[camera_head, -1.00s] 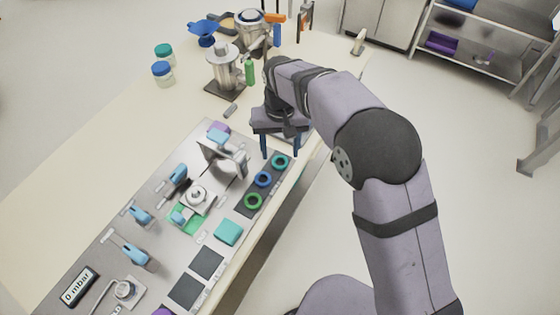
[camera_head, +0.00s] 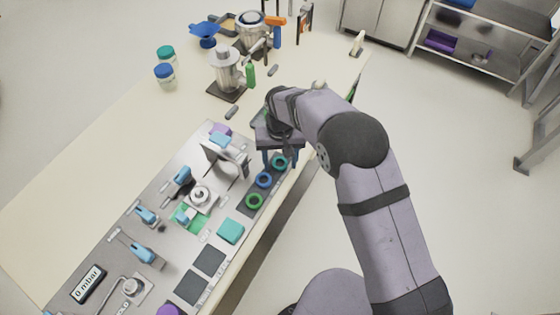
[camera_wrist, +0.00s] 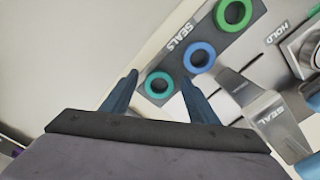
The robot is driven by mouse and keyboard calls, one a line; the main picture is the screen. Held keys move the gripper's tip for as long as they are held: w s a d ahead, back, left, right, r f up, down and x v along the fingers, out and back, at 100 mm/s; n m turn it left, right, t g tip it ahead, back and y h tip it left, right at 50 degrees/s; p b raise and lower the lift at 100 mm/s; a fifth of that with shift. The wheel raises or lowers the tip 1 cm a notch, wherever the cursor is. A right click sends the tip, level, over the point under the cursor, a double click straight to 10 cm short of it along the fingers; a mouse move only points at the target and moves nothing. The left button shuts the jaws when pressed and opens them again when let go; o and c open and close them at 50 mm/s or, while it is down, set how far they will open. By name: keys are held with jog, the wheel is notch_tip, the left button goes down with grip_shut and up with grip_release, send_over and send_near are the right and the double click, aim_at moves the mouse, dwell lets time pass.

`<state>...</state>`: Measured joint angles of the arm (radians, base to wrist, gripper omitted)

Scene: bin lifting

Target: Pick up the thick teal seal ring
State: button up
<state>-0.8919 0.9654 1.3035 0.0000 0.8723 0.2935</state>
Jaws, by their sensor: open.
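The teal seal ring (camera_head: 280,167) lies at the far end of the dark seals strip, the end nearest my gripper (camera_head: 279,159). In the wrist view the teal ring (camera_wrist: 148,85) appears between the two fingertips of my gripper (camera_wrist: 157,78). The fingers are open and hold nothing. They point down over the ring, and I cannot tell how much height is left between them. A blue ring (camera_wrist: 187,59) and a green ring (camera_wrist: 220,14) lie along the same strip.
The strip is near the table's right edge. A metal fixture (camera_head: 226,163) stands left of the rings, and its bracket (camera_wrist: 240,92) shows close to the right finger in the wrist view. A teal block (camera_head: 230,231) lies nearer the camera.

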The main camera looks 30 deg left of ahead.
jog(key=shift+c, duration=0.2)
jog(key=c, duration=1.1)
jog(key=shift+o, duration=0.2)
